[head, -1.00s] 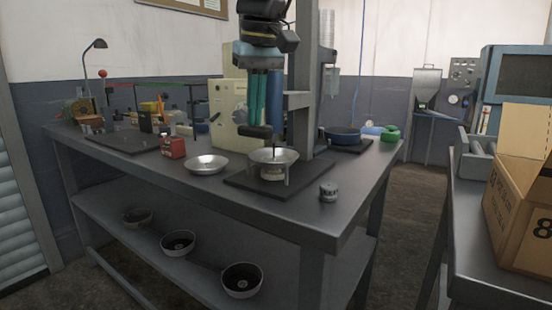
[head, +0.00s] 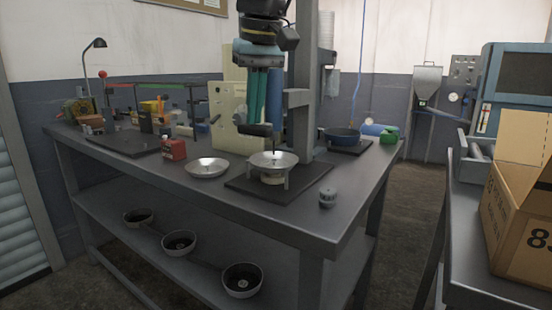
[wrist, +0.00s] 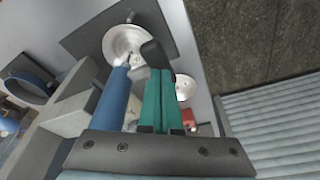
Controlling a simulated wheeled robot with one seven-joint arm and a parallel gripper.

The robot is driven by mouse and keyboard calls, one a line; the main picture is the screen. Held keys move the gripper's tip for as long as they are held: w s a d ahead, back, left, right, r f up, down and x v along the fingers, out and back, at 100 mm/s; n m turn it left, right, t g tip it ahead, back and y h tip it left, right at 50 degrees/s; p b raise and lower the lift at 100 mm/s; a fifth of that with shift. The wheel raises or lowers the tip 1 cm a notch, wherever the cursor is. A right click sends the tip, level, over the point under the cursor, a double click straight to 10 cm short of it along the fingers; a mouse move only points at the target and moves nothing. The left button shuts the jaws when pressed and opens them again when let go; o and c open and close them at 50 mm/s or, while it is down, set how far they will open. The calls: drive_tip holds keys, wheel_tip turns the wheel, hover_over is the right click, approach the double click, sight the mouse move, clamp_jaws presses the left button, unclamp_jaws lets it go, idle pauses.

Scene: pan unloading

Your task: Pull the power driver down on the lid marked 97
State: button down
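The power driver, a blue cylinder (wrist: 113,105) with a black handle (head: 257,129), hangs at the upright column. In the wrist view the handle (wrist: 154,53) is at the ends of my teal fingers. My gripper (head: 266,121) points down, its fingers close together and apparently shut on this handle; the exact contact is hard to see. A round silver lid (head: 273,159) lies below the driver on a small stand, with a clear gap between them. It also shows in the wrist view (wrist: 118,45). I cannot read a number on it.
A dark base plate (head: 310,181) lies under the stand. A second silver dish (head: 207,168) is to its left, and a small grey knob (head: 328,198) is near the front edge. The column (head: 304,90) rises close beside my fingers. Several bowls stand on the lower shelf (head: 205,245).

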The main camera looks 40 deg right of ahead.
wheel_tip(320, 180, up, 24)
drive_tip(key=p, duration=2.1)
drive_tip(key=shift+r, duration=0.15)
idle(0.5)
idle(0.4)
drive_tip(key=w+a+f+g, duration=0.1)
drive_tip(key=w+a+f, duration=0.6)
drive_tip(key=a+f, duration=0.3)
drive_tip(key=w+a+f, duration=0.7)
drive_tip(key=a, duration=0.4)
drive_tip(key=s+a+f+n, duration=0.1)
drive_tip(key=a+f, duration=0.4)
drive_tip(key=a, duration=0.5)
drive_tip(key=s+a+f, duration=0.3)
drive_tip(key=a+f, duration=0.3)
drive_tip(key=a, duration=0.4)
drive_tip(key=shift+s+f+n+y, duration=0.3)
drive_tip(key=shift+s+n, duration=0.05)
drive_tip(key=shift+n, duration=0.05)
drive_tip(key=shift+d, duration=0.1)
